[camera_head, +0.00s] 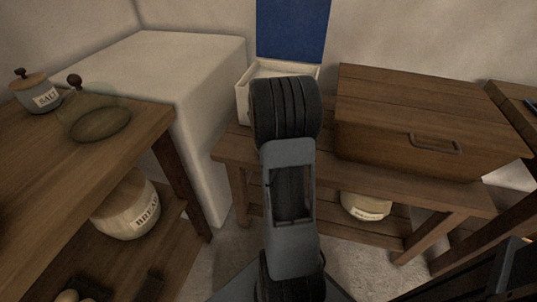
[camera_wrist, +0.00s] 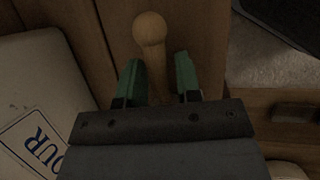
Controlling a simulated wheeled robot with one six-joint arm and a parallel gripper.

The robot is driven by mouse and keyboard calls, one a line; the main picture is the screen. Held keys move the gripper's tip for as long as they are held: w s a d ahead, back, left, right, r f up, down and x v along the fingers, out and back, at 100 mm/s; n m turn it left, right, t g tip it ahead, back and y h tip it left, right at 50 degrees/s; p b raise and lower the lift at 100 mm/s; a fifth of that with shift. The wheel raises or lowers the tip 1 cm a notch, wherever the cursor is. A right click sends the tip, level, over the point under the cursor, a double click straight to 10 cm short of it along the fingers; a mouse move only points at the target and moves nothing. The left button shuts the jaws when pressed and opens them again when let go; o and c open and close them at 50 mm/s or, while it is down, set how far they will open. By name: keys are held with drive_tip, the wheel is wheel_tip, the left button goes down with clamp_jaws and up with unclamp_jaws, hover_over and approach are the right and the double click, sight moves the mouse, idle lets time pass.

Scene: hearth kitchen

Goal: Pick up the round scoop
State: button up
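In the wrist view, a pale wooden handle with a ball-shaped end (camera_wrist: 150,30) lies over brown planks. It may be the round scoop; any bowl is hidden behind my gripper's body. My gripper (camera_wrist: 160,78) has its two green fingers on either side of the handle. They stand apart, with a small gap showing beside the handle, so it does not look gripped. In the head view my arm hides the gripper and the handle.
A white container lettered "OUR" (camera_wrist: 30,95) is close on the left in the wrist view. In the head view are a wooden chest (camera_head: 385,140), an open white box (camera_head: 242,100) with raised blue lid (camera_head: 292,30), a bench (camera_head: 240,155), and a left table with a salt jar (camera_head: 42,98).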

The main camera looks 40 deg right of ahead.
drive_tip(key=shift+d+f, duration=0.1)
drive_tip(key=shift+f, duration=0.1)
clamp_jaws()
drive_tip(key=shift+r+p, duration=0.35)
drive_tip(key=shift+r, duration=0.2)
wheel_tip(320, 180, up, 2)
drive_tip(key=shift+r+p, duration=0.15)
drive_tip(key=shift+p, duration=0.5)
drive_tip(key=s+a+r+p, duration=0.4)
drive_tip(key=s+a+r, duration=0.5)
drive_tip(key=a, duration=0.1)
drive_tip(key=shift+s+r, duration=0.3)
drive_tip(key=shift+s, duration=0.1)
